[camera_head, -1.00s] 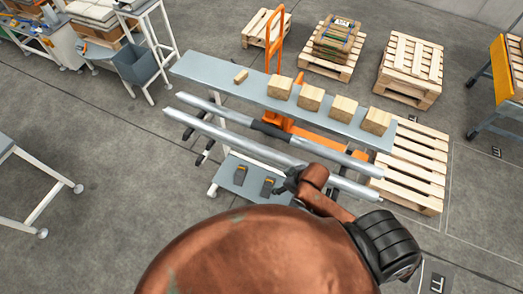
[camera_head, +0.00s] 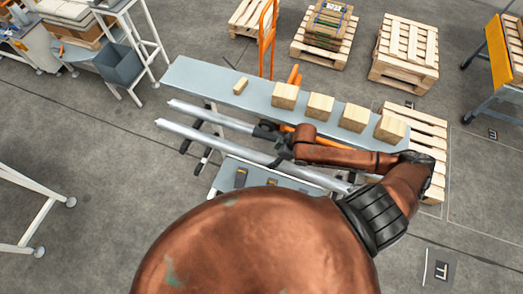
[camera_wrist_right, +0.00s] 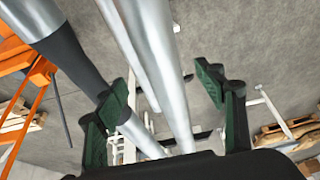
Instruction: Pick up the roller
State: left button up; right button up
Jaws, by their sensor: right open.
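Two long grey metal rollers lie side by side in front of the grey bench. The far roller (camera_head: 215,117) has a dark sleeve around its middle, clear in the right wrist view (camera_wrist_right: 72,58). The near roller (camera_head: 215,141) is plain where it shows. My right gripper (camera_head: 276,142) is over the rollers near their middle and hides part of them. In the right wrist view its green-padded fingers (camera_wrist_right: 165,108) are apart, with bare grey tube (camera_wrist_right: 160,60) between them. I cannot tell whether they touch it. My left gripper is not in view.
The bench top (camera_head: 205,78) holds several wooden blocks (camera_head: 320,106) just beyond the rollers. An orange jack handle (camera_head: 266,40) rises behind it. A wooden pallet (camera_head: 428,126) lies at the bench's right end.

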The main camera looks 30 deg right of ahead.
aim_at(269, 159)
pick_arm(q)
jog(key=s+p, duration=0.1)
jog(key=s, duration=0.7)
pick_arm(e)
jog(key=x, duration=0.4)
jog(key=shift+a+r, duration=0.1)
jog(key=shift+a, duration=0.1)
jog(key=x, duration=0.2)
jog(key=shift+w+f+p, duration=0.2)
jog(key=shift+w+p, duration=0.1)
jog(key=shift+w, duration=0.05)
jog(key=shift+a+f, duration=0.15)
jog(key=shift+f, duration=0.2)
jog(key=c, duration=1.6)
grip_shut()
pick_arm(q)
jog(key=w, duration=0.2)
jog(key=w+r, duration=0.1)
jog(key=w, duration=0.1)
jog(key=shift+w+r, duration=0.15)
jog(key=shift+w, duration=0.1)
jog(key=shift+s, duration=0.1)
